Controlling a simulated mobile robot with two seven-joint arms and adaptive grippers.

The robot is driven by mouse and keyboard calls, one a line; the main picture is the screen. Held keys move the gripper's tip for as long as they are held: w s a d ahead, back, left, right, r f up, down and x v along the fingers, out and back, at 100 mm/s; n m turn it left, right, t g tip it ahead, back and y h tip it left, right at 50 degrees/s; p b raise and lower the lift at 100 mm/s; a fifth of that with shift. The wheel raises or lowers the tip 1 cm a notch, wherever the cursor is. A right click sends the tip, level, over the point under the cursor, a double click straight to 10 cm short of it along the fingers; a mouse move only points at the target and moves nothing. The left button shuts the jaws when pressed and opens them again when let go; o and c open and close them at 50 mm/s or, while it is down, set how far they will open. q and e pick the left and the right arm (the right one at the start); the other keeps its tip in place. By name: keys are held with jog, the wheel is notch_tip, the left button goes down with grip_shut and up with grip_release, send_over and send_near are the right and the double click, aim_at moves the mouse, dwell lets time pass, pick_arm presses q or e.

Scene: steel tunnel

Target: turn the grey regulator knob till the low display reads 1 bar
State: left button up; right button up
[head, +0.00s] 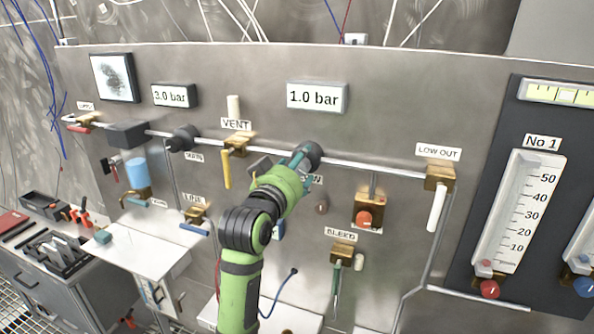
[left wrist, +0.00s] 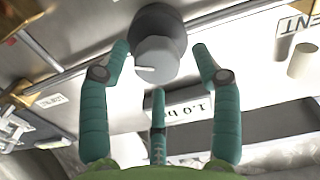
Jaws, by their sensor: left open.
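The grey regulator knob (head: 313,152) sits on the pipe below a display (head: 317,97) that reads 1.0 bar. In the left wrist view the knob (left wrist: 157,60) has a lighter front face with a white pointer line toward the left. My left gripper (head: 299,160) is at the knob, its green fingers open. In the left wrist view the fingers (left wrist: 160,65) stand around the knob's front, with gaps visible at both sides; contact of the lower finger cannot be told. My right gripper is not in view.
Another display (head: 170,96) reads 3.0 bar, above a second dark knob (head: 183,139). A yellow-handled VENT valve (head: 234,147) is left of my gripper. The LOW OUT valve (head: 438,180) and an orange-knobbed brass fitting (head: 368,211) are to the right.

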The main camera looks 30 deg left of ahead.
aim_at(303, 163)
pick_arm(q)
notch_tip(303, 163, up, 9)
dwell(0.3)
jog(key=s+f+b, duration=0.1)
jog(key=f+b, duration=0.2)
jog(key=s+d+f+m+t+b, duration=0.1)
jog(key=f+b, duration=0.2)
jog(key=s+f+t+b, duration=0.1)
jog(key=f+b, duration=0.2)
jog(key=shift+s+d+f+m, duration=0.1)
jog(key=shift+d+m, duration=0.25)
jog(key=shift+m, duration=0.05)
notch_tip(303, 163, down, 4)
jog(key=s+m+t+b, duration=0.1)
jog(key=s+t+b, duration=0.15)
jog(key=b, duration=0.25)
jog(key=p+x, duration=0.1)
jog(key=x, duration=0.1)
jog(key=p+x, duration=0.1)
jog(key=x, duration=0.1)
jog(key=p+x, duration=0.1)
jog(key=x, duration=0.1)
jog(key=shift+s+a+r, duration=0.2)
jog(key=shift+a+r, duration=0.05)
jog(key=shift+r, duration=0.15)
jog(key=shift+w+a, duration=0.15)
jog(key=shift+w, duration=0.25)
